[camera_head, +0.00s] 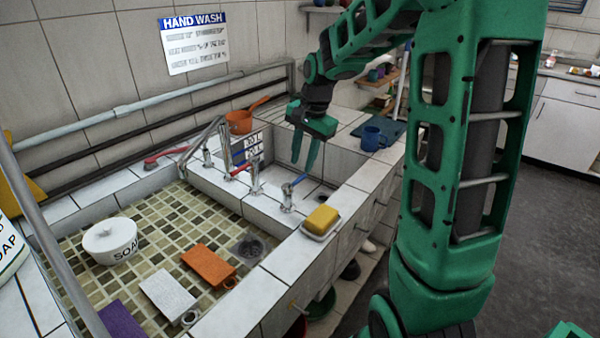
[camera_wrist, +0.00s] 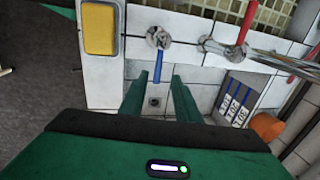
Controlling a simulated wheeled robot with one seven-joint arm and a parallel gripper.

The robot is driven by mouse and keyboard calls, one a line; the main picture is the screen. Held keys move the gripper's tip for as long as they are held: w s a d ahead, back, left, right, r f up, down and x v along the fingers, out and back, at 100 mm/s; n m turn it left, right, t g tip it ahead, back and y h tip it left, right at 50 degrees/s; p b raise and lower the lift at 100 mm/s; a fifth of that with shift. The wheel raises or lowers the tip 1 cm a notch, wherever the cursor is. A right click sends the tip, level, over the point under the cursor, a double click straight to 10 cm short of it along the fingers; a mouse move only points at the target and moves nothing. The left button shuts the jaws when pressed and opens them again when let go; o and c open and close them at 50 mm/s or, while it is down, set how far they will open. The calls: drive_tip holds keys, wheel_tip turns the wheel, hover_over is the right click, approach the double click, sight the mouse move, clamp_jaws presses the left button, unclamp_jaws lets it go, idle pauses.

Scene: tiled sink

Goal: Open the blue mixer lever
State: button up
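The blue mixer lever (camera_head: 299,180) sits on a short chrome tap body (camera_head: 287,198) on the tiled ledge. In the wrist view the blue lever (camera_wrist: 158,66) points from its chrome base (camera_wrist: 158,38) toward my gripper. My green gripper (camera_head: 303,166) is open and empty, fingers pointing down, close to the lever's free end. In the wrist view the two fingertips (camera_wrist: 158,82) appear on either side of that end, with gaps on both sides. I cannot tell whether the fingertips are level with the lever or still above it.
A red-levered tap (camera_head: 241,171) stands left of the blue one. A yellow sponge (camera_head: 321,219) lies on a dish at the ledge's front edge. The tiled basin (camera_head: 160,240) is at left.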

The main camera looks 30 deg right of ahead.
sight(299, 178)
drive_tip(key=shift+w+a+f, duration=0.1)
drive_tip(key=shift+w+f, duration=0.05)
drive_tip(key=shift+f, duration=0.7)
drive_tip(key=shift+w+a+f, duration=0.1)
drive_tip(key=shift+w+f, duration=0.05)
drive_tip(key=shift+f, duration=0.75)
drive_tip(key=shift+w+f, duration=0.15)
drive_tip(key=shift+f, duration=0.7)
drive_tip(key=shift+c, duration=0.6)
